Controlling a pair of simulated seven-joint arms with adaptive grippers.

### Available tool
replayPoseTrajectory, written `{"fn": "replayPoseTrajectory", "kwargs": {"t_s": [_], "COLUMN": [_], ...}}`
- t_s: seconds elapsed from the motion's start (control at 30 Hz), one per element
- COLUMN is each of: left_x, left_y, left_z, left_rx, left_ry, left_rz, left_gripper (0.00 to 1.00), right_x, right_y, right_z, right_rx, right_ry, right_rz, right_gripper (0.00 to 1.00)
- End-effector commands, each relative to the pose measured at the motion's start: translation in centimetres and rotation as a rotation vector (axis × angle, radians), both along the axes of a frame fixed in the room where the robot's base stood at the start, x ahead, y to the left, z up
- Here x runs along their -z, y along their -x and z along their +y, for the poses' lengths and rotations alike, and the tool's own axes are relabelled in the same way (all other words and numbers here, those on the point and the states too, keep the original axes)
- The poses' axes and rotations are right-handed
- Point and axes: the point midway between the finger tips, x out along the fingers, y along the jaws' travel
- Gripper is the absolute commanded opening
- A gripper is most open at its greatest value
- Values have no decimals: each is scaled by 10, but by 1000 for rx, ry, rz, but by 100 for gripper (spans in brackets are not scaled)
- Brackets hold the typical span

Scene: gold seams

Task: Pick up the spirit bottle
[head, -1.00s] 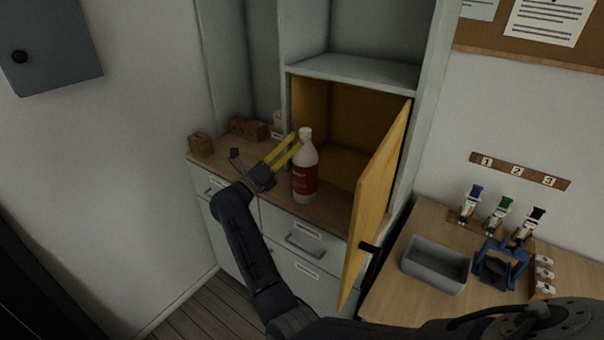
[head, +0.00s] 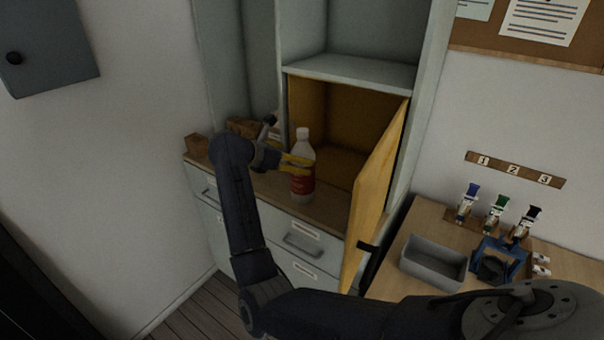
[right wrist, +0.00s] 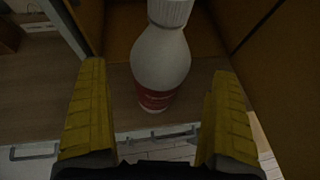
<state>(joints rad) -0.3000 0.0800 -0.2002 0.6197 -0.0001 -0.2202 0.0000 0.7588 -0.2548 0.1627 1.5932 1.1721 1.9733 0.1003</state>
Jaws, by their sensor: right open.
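The spirit bottle (head: 302,173) is white with a red label and a white cap. It stands upright on the wooden counter in front of the open yellow-lined cabinet. My right gripper (head: 298,166) is at the bottle's upper body, coming from the left in the head view. In the right wrist view the bottle (right wrist: 161,62) stands ahead, between the lines of the two yellow fingers (right wrist: 157,112). The fingers are spread wide, with a gap on both sides of the bottle. My left gripper is not in view.
The yellow cabinet door (head: 376,195) stands open just right of the bottle. Cardboard boxes (head: 243,127) sit on the counter to the left. A grey bin (head: 433,263) and several small bottles in holders stand on the right table.

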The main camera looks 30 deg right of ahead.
Motion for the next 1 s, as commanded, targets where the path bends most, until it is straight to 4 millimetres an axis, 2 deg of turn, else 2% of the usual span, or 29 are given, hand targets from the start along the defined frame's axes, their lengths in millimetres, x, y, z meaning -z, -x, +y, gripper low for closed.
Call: {"fn": "replayPoseTrajectory", "kwargs": {"t_s": [0.4,0.77,1.0], "left_x": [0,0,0], "left_y": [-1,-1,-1], "left_z": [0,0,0], "left_rx": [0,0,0], "left_ry": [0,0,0], "left_rz": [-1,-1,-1], "left_gripper": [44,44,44], "right_x": [22,24,24], "right_y": [-8,-9,-9], "right_z": [-38,-42,-42], "right_rx": [0,-1,-1], "right_ry": [3,2,3], "right_rz": [3,3,3], "right_gripper": [96,96,69]}}
